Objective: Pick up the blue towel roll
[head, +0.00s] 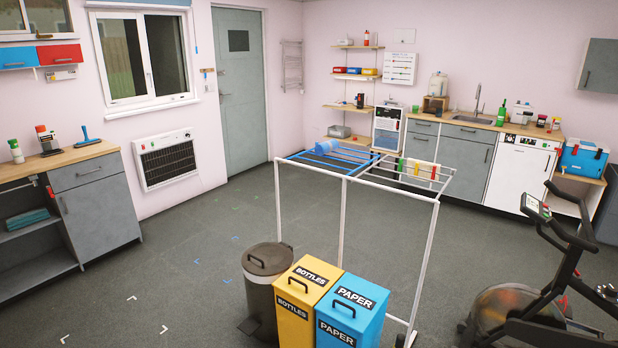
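A small light-blue item (326,146), perhaps the blue towel roll, lies on the far left part of a white drying rack (343,222) with some blue bars. It is too small to be sure of its shape. A folded teal cloth (27,218) lies on the open shelf of the grey workbench at the left. Neither of my grippers is in view.
A dark bin (268,306), a yellow BOTTLES bin (291,318) and a blue PAPER bin (351,309) stand close before the rack. An exercise bike (510,318) is at the right. The floor (190,265) at left centre is open.

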